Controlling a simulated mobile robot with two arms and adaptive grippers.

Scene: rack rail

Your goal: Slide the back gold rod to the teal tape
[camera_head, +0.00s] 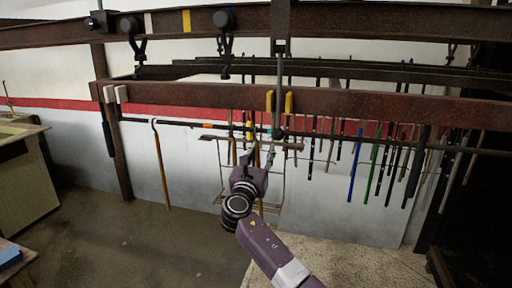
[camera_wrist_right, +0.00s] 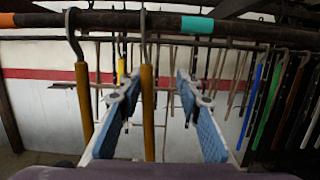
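A dark horizontal rail (camera_head: 185,124) carries hooked gold rods. One gold rod (camera_head: 161,170) hangs far left in the head view. In the right wrist view, one gold rod (camera_wrist_right: 82,105) hangs left of my gripper, and another gold rod (camera_wrist_right: 148,115) hangs upright between its fingers. Teal tape (camera_wrist_right: 197,25) wraps the rail right of that rod's hook; it also shows in the head view (camera_head: 276,133). My right gripper (camera_wrist_right: 155,90) is open around the middle rod, below the rail, with visible gaps on both sides; it also shows in the head view (camera_head: 259,155). My left gripper is out of view.
A rusty beam (camera_head: 190,96) crosses in front of and above the rail. Orange tape (camera_wrist_right: 7,20) marks the rail at left. A wire rack (camera_head: 280,195) hangs behind my gripper. Several coloured rods, including a blue rod (camera_head: 355,165), hang at right. Floor at left is clear.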

